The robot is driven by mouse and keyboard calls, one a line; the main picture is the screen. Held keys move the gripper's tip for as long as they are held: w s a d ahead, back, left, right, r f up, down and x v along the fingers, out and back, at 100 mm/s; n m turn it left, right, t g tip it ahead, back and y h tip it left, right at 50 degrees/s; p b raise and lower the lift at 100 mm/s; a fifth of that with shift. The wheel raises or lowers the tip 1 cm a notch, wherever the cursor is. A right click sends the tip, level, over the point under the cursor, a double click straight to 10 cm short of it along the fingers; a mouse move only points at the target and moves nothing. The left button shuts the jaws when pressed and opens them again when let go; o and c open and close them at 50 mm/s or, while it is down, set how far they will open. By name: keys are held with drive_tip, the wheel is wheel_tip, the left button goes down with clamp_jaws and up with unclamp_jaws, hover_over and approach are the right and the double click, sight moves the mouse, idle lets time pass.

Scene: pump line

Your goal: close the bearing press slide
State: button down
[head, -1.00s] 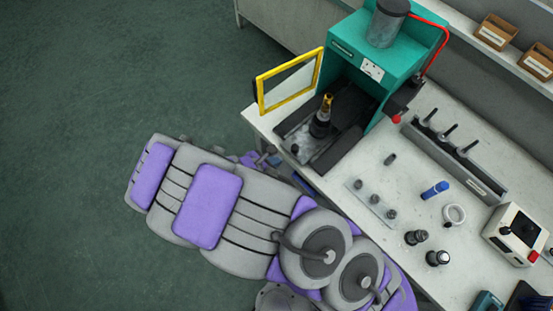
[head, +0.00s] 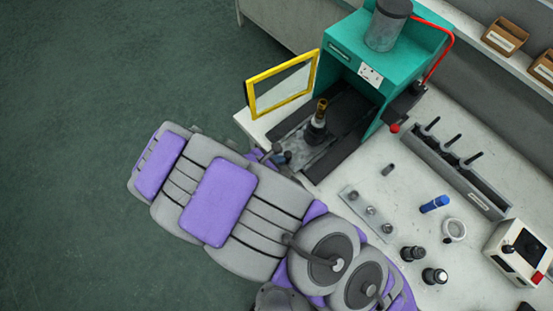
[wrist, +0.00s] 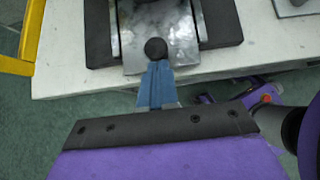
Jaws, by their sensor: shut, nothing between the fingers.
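The bearing press (head: 345,45) is a teal housing with a dark opening. Its slide (head: 296,150) is a grey metal plate standing out of the front on a dark base. A black fixture with a brass-coloured top (head: 317,122) stands upright on the slide. In the wrist view, the slide (wrist: 130,35) has a round black knob (wrist: 155,48) at its front edge. My gripper (wrist: 155,68) is shut and empty, with its blue fingertips right at the knob's near side; I cannot tell whether they touch. In the head view my gripper (head: 280,157) is partly hidden by my arm.
A yellow-framed door (head: 283,82) stands open left of the opening; its frame edge (wrist: 22,38) is near in the wrist view. Right of the press are a tool rack (head: 455,165), loose parts and a control box (head: 518,250). Open floor lies left.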

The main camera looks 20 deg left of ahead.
sight(306, 140)
drive_tip(key=w+d, duration=0.2)
drive_tip(key=w, duration=0.4)
drive_tip(key=w+d+p, duration=0.1)
drive_tip(key=w+d, duration=0.2)
drive_tip(key=w, duration=0.3)
drive_tip(key=w+d, duration=0.2)
drive_tip(key=w, duration=0.4)
drive_tip(key=shift+d+p, duration=0.15)
drive_tip(key=shift+p, duration=0.25)
drive_tip(key=shift+w+d+r, duration=0.1)
drive_tip(key=shift+w+d, duration=0.05)
drive_tip(key=shift+d, duration=0.05)
